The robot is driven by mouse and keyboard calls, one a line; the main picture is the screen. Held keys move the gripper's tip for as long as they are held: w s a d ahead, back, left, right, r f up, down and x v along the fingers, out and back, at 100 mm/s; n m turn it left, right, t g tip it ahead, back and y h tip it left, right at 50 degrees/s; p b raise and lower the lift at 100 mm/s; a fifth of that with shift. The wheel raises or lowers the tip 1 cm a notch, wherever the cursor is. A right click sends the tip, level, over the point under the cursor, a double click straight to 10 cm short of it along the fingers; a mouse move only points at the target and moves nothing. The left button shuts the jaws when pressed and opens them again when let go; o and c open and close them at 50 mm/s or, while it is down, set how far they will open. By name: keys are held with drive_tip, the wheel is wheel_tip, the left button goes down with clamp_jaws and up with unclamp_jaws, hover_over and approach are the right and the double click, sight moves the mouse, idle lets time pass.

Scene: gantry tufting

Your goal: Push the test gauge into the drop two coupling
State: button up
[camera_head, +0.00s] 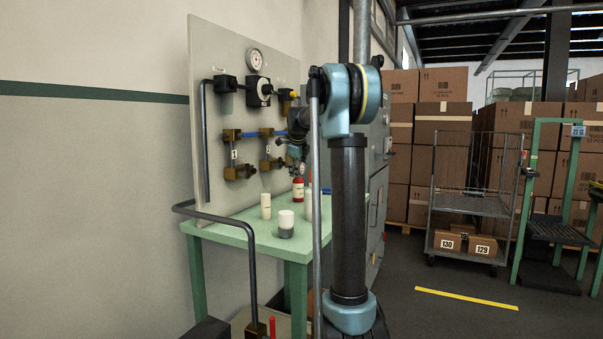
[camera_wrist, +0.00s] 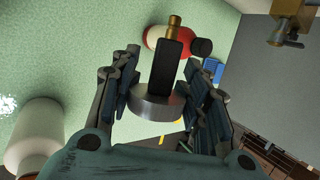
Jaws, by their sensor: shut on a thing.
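In the wrist view my gripper (camera_wrist: 160,95) is shut on the test gauge (camera_wrist: 165,75), with a finger pad on each side. The gauge shows a round grey metal disc, a dark body and a brass tip pointing to the top of the picture. In the head view my gripper (camera_head: 297,160) is above the table, in front of the panel; the gauge is too small to make out there. Brass fittings sit on two vertical drops, a left one (camera_head: 240,172) and a right one (camera_head: 270,164); their labels are unreadable. A brass fitting (camera_wrist: 290,22), apart from the gauge tip, shows in the wrist view.
On the green table (camera_head: 228,232) stand a red bottle (camera_head: 298,190), a cream cylinder (camera_head: 266,206) and a white-topped jar (camera_head: 286,224). The grey panel (camera_head: 220,50) carries a dial gauge (camera_head: 254,60) and pipes. Boxes and a cage cart (camera_head: 470,190) stand at right.

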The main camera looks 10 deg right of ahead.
drive_tip(key=shift+w+a, duration=0.4)
drive_tip(key=shift+a, duration=0.15)
drive_tip(key=shift+w+a, duration=0.45)
drive_tip(key=shift+a, duration=0.2)
drive_tip(key=shift+w+a, duration=0.4)
drive_tip(key=shift+a, duration=0.2)
idle(5.1)
drive_tip(key=shift+s+d, duration=0.2)
drive_tip(key=shift+d, duration=0.15)
drive_tip(key=shift+s+d, duration=0.15)
drive_tip(key=shift+d, duration=0.1)
clamp_jaws()
drive_tip(key=shift+s+d, duration=0.35)
drive_tip(key=shift+d, duration=0.1)
